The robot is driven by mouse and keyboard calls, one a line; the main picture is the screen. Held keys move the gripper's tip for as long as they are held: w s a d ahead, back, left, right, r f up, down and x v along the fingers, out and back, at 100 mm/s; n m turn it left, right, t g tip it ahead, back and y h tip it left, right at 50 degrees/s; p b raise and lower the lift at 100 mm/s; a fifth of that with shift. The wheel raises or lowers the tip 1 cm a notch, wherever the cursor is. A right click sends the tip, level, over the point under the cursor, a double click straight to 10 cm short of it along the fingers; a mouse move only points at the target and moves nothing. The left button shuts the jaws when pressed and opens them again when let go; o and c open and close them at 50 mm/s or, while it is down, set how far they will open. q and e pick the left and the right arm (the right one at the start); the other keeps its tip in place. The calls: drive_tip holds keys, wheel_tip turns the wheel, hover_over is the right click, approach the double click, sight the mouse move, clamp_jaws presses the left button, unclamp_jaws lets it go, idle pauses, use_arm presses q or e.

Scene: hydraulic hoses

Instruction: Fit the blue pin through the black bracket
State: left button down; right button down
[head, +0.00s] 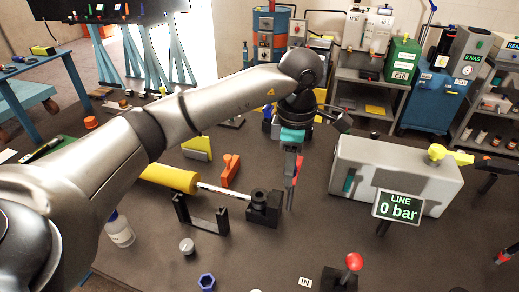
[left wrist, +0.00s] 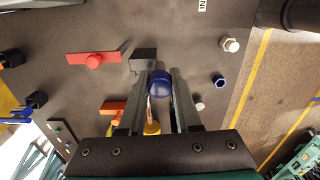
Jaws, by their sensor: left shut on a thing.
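My left gripper (head: 290,205) points down over the table, just right of the black block on the rod of a yellow cylinder. In the left wrist view its two fingers (left wrist: 163,82) are closed around the blue pin (left wrist: 160,84), whose round blue head faces the camera. The pin's shaft is hidden behind its head, and the pin cannot be made out in the head view. The black bracket (head: 222,221) stands upright on the table, left of the gripper and apart from it.
The black block (head: 263,209) ends the rod of the yellow cylinder (head: 170,179). A grey box (head: 390,172) and a "0 bar" display (head: 398,207) stand right. An orange part (head: 230,172), a grey cap (head: 187,246), a blue nut (head: 206,282) and a red-knobbed lever (head: 354,262) surround.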

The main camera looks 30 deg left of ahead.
use_arm(q)
drive_tip(key=w+a+f+n+p, duration=0.1)
drive_tip(key=a+n+p, duration=0.2)
drive_tip(key=n, duration=1)
drive_tip(key=w+a+f+n+p, duration=0.1)
drive_tip(key=a+n+p, duration=0.3)
drive_tip(key=n, duration=0.9)
drive_tip(key=shift+a+f+p, duration=0.3)
drive_tip(key=shift+a, duration=0.6)
wheel_tip(320, 180, down, 6)
drive_tip(key=b, duration=0.4)
drive_tip(key=shift+r+p, duration=0.1)
drive_tip(key=shift+p, duration=0.35)
